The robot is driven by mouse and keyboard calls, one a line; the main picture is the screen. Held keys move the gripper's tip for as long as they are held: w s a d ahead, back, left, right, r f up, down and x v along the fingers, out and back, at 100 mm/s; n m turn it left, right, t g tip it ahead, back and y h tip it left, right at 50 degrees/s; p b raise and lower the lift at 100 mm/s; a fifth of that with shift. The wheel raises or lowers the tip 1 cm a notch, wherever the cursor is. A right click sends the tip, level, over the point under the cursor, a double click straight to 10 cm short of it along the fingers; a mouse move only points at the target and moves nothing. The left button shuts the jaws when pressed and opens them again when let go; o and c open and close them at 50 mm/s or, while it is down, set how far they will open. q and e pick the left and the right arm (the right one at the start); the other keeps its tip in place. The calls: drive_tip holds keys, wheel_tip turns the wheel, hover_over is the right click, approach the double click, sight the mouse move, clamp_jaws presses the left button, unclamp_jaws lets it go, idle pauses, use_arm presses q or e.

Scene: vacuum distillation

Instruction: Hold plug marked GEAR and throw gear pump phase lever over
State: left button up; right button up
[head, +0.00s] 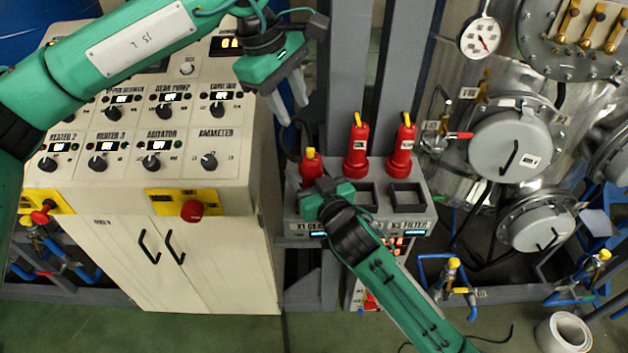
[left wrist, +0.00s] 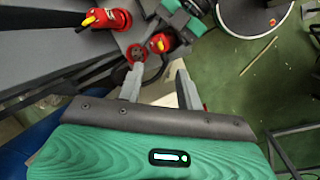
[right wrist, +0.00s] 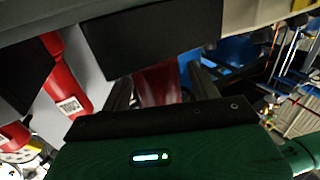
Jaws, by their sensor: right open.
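The leftmost red plug (head: 311,167), with a yellow top, stands at the left end of the grey socket stand, above a label reading X1 GEAR. It also shows in the left wrist view (left wrist: 160,44), beside a round red piece (left wrist: 136,53). My left gripper (head: 293,106) is open and empty, above and left of this plug. My right gripper (head: 322,188) is low at the stand's front, close to the plug. In the right wrist view its fingers (right wrist: 160,92) are apart, with a blurred red body between or behind them. I cannot make out the phase lever.
Two more red plugs, a middle one (head: 356,148) and a right one (head: 404,147), stand behind dark sockets on the grey stand (head: 425,190). The control cabinet (head: 230,185) stands close on the left. Flanged vessels (head: 512,147) fill the right.

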drive_tip(key=shift+c, duration=0.2)
clamp_jaws()
use_arm(q)
drive_tip(key=shift+f, duration=0.15)
drive_tip(key=c, duration=0.6)
drive_tip(key=shift+s+f+n+g, duration=0.15)
drive_tip(key=shift+f+n+g, duration=0.1)
drive_tip(key=shift+n+g, duration=0.05)
clamp_jaws()
drive_tip(key=a+f+n+g+h, duration=0.5)
drive_tip(key=a+f+n+h, duration=0.3)
drive_tip(key=n, duration=0.9)
drive_tip(key=shift+s+a+f+n+g+h, duration=0.2)
drive_tip(key=shift+a+f+n+g+h, duration=0.15)
drive_tip(key=shift+f+h, duration=1.65)
drive_tip(key=shift+r+h, duration=0.4)
